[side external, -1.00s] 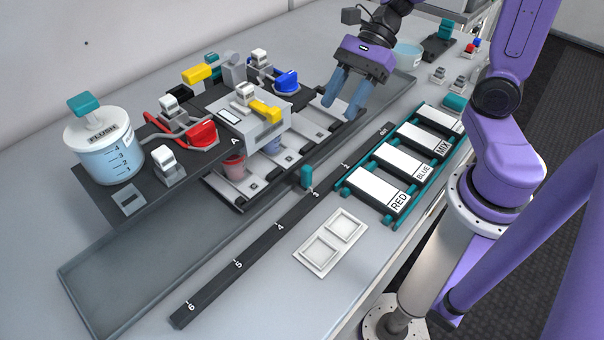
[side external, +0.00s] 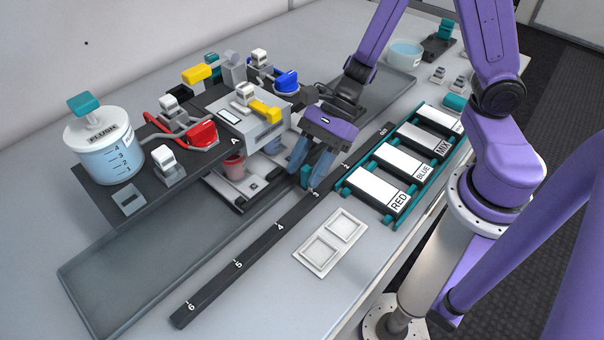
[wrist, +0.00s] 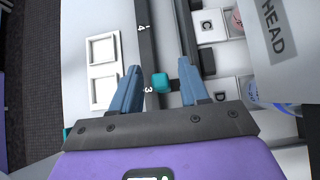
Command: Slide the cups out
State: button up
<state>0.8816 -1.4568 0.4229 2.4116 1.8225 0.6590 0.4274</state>
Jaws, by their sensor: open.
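The red cup (side external: 235,167) and the blue cup (side external: 272,147) stand on a white-celled carriage (side external: 247,187) under the dispensing head. The blue cup is partly hidden behind my gripper. A teal knob (side external: 306,176) stands beside the scale rail, near mark 3. My gripper (side external: 305,180) is open, low over the knob, its blue fingers on either side of it. In the wrist view the teal knob (wrist: 160,82) shows between the spread fingers, with a gap on each side. Whether they touch it is unclear. Carriage cells (wrist: 213,28) also show at right there.
The numbered black rail (side external: 238,262) runs along the front of a grey tray (side external: 110,290), which is bare at left. A white two-well plate (side external: 330,243) lies in front. A teal rack with RED, BLUE and MIX cards (side external: 375,192) stands at right. The head (side external: 250,125) overhangs the cups.

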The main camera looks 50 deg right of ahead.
jog(key=shift+x, duration=1.05)
grip_shut()
jog(key=shift+d, duration=0.1)
jog(key=d, duration=2.5)
jog(key=shift+d, duration=0.25)
grip_release()
